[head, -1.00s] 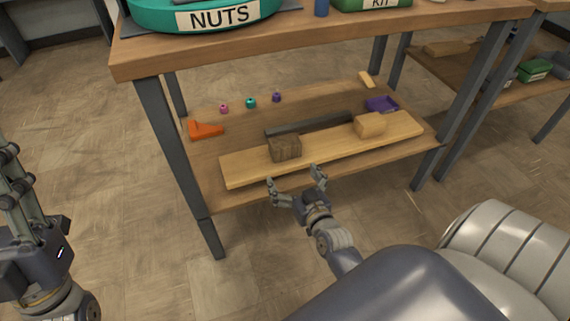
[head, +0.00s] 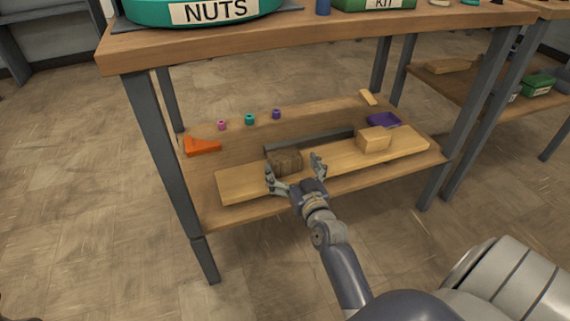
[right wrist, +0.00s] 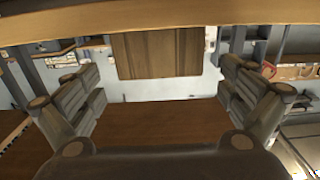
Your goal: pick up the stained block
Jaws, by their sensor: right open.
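The stained block (head: 285,161) is dark brown wood and sits on a pale plank on the lower shelf. My right gripper (head: 295,177) is open in front of it, with one finger by its left side and the other to its right. In the right wrist view, the stained block (right wrist: 160,53) shows ahead between the spread fingers of the right gripper (right wrist: 158,95). A gap appears to remain between palm and block. My left gripper is not in view.
The plank (head: 237,184) also bears a lighter block (head: 374,139). A dark bar (head: 335,136) lies behind, and an orange bracket (head: 201,147) lies left. A purple tray (head: 384,120) is at the right. The tabletop (head: 320,34) overhangs the shelf.

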